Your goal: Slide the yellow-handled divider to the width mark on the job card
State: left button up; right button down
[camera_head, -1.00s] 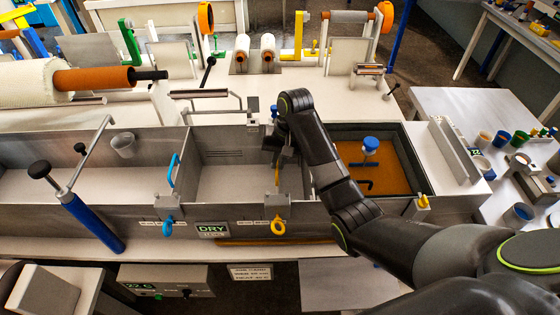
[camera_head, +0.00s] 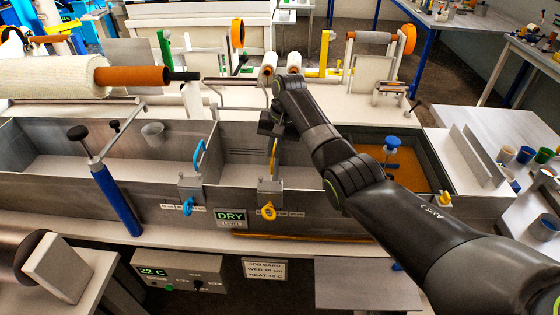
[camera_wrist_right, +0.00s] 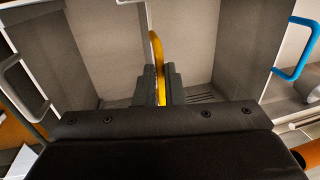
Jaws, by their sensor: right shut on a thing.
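The yellow-handled divider stands across the long grey bath (camera_head: 330,207), its yellow handle (camera_head: 273,158) upright and its clamp with a yellow ring knob (camera_head: 268,211) on the front wall. My right gripper (camera_head: 276,128) is over the bath, shut on the yellow handle; the wrist view shows the handle (camera_wrist_right: 157,48) between the fingers (camera_wrist_right: 161,86). The blue-handled divider (camera_head: 199,155) stands to the left, apart from it. The job card (camera_head: 264,270) hangs below the bath; its web line looks like 20 cm. The scale marks on the front wall are too small to read. My left gripper is out of view.
A green DRY display (camera_head: 231,217) sits on the front wall between the two ring knobs. A grey cup (camera_head: 153,133) and a blue cylinder (camera_head: 117,199) are at the left. A compartment of amber resin (camera_head: 418,170) lies right, partly behind my arm.

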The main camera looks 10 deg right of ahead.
jog(key=shift+w+a, duration=0.15)
jog(key=shift+a, duration=0.45)
jog(key=shift+w+a, duration=0.15)
jog(key=shift+a, duration=0.45)
jog(key=c, duration=1.5)
grip_release()
jog(key=shift+w+a, duration=0.15)
jog(key=shift+a, duration=0.05)
